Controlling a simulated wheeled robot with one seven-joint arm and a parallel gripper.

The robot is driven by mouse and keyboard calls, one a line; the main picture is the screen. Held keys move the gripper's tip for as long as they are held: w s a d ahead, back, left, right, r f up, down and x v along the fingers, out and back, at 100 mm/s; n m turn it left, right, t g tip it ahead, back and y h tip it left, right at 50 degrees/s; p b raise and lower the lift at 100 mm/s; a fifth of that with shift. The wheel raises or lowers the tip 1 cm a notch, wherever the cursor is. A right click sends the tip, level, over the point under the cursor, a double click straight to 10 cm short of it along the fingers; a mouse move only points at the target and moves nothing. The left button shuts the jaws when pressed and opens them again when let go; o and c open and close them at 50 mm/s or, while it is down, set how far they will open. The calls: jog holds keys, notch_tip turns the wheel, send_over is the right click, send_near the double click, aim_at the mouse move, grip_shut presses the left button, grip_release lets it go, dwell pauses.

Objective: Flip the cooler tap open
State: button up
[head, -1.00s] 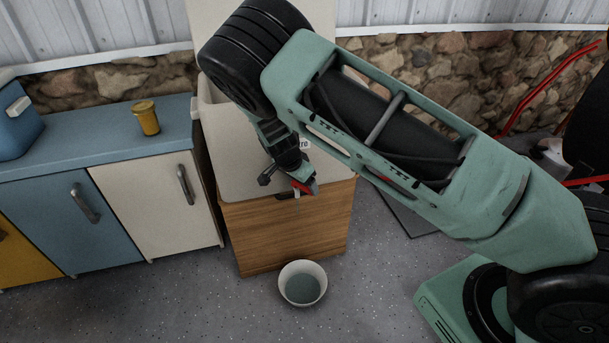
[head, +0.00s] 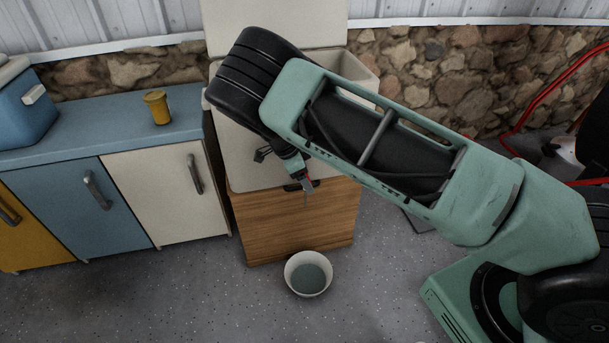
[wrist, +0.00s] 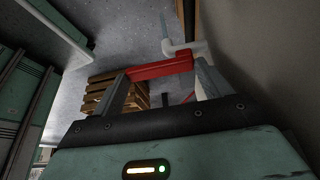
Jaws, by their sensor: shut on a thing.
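The cooler is a cream chest (head: 240,150) with its lid raised, set in a wooden stand (head: 293,222). Its tap has a red lever (wrist: 160,69) and a white spout (wrist: 183,47), seen in the wrist view. My gripper (wrist: 162,78) has one finger at each end of the red lever and is shut on it. A thin pale streak (wrist: 164,25) extends from the spout, apparently water.
A white bowl (head: 308,273) stands on the floor in front of the stand. Blue and white cabinets (head: 160,190) stand to the left, with a yellow jar (head: 157,107) and a blue box (head: 25,108) on top. A wooden pallet (wrist: 135,88) shows in the wrist view.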

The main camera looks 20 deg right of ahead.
dwell(0.3)
jog(key=o, duration=1.4)
